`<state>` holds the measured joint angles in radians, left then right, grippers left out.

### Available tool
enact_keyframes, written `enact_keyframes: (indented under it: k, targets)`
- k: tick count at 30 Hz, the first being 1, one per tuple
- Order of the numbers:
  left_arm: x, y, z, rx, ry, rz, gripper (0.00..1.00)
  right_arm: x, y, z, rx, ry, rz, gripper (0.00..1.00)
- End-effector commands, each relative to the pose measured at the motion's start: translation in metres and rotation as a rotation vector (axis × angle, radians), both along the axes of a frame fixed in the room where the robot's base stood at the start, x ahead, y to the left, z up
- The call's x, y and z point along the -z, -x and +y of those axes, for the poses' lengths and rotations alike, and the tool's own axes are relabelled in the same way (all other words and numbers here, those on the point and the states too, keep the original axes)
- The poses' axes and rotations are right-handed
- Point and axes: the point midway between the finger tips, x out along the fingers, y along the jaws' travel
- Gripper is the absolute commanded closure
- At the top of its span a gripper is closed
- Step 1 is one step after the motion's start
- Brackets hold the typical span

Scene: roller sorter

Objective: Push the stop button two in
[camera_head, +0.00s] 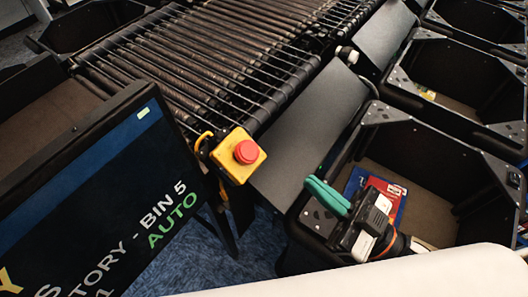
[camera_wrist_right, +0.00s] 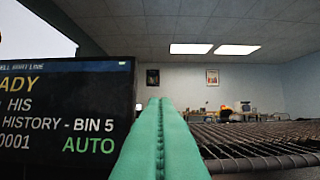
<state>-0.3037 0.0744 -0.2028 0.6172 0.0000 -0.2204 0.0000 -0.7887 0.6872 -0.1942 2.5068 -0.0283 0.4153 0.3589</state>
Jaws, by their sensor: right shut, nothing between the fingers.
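A red mushroom stop button (camera_head: 246,151) sits on a yellow box (camera_head: 236,168) at the near corner of the roller conveyor. I cannot read a number on it. My right gripper (camera_head: 312,182) has green fingers and is shut with nothing between them. In the head view it is to the right of and below the button, apart from it, over the near edge of a black bin. In the right wrist view the shut green fingers (camera_wrist_right: 158,105) point ahead between the screen and the rollers. The button does not clearly show there. My left gripper is not in view.
A black display screen (camera_head: 120,215) reading "BIN 5" and "AUTO" stands left of the button. The roller conveyor (camera_head: 200,50) lies behind it. A dark sloping plate (camera_head: 312,125) and black bins (camera_head: 430,140) are on the right; the near bin holds a blue and red package (camera_head: 400,205).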

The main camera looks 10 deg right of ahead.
Motion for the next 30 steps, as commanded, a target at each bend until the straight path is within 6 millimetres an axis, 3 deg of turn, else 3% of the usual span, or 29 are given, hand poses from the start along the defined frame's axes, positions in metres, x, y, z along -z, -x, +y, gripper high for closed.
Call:
enact_keyframes:
  k: [17,21,30]
  targets:
    - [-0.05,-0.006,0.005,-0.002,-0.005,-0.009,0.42,-0.039,-0.061,0.06,-0.001,-0.003,-0.004,1.0]
    - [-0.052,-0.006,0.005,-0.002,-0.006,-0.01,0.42,-0.015,-0.068,0.068,0.0,0.0,0.004,1.0]
    - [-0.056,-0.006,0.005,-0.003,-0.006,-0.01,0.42,0.001,-0.074,0.074,-0.001,0.0,0.001,1.0]
